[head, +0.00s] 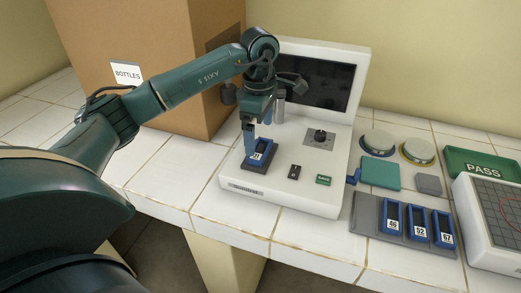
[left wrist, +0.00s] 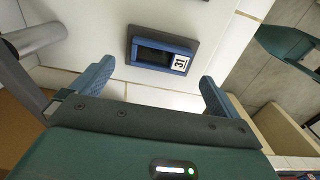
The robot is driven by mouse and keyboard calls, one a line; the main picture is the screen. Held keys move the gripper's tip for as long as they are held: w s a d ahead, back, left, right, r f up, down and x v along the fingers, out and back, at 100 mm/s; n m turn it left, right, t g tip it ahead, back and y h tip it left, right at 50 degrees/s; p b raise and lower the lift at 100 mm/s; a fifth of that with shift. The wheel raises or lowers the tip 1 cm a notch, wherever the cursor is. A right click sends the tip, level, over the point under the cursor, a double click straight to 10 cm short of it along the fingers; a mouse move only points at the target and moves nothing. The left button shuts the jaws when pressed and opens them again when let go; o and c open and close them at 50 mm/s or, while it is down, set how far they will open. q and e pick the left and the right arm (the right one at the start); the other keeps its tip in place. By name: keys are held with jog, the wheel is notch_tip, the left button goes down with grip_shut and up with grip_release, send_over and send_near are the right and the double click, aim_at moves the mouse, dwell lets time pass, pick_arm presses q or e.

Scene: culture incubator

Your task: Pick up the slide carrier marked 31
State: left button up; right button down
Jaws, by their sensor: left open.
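The slide carrier marked 31 (left wrist: 152,57) is a blue frame with a white label. It sits in a dark holder on the white instrument, and its number is readable in the left wrist view. In the head view the carrier (head: 265,148) is at the front left of the instrument, partly behind a finger. My left gripper (head: 250,138) is open and empty just above the carrier. In the left wrist view the carrier lies beyond the two blue fingertips of the left gripper (left wrist: 156,72), between their lines, and apart from them. My right gripper is not in view.
The white instrument (head: 240,184) has a dark screen and a post behind the gripper. A cardboard box (head: 150,50) stands at the back left. Carriers 46 (head: 391,217), 92 (head: 417,222) and 67 (head: 443,228) sit in a grey rack at right. A green PASS tray (head: 483,164) is farther right.

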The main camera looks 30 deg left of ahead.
aim_at(260, 148)
pick_arm(q)
notch_tip(260, 148, down, 5)
jog(key=shift+d+r+p, duration=0.1)
jog(key=shift+r+p, duration=0.1)
jog(key=shift+p, duration=0.15)
jog(key=shift+c, duration=0.2)
jog(key=c, duration=0.9)
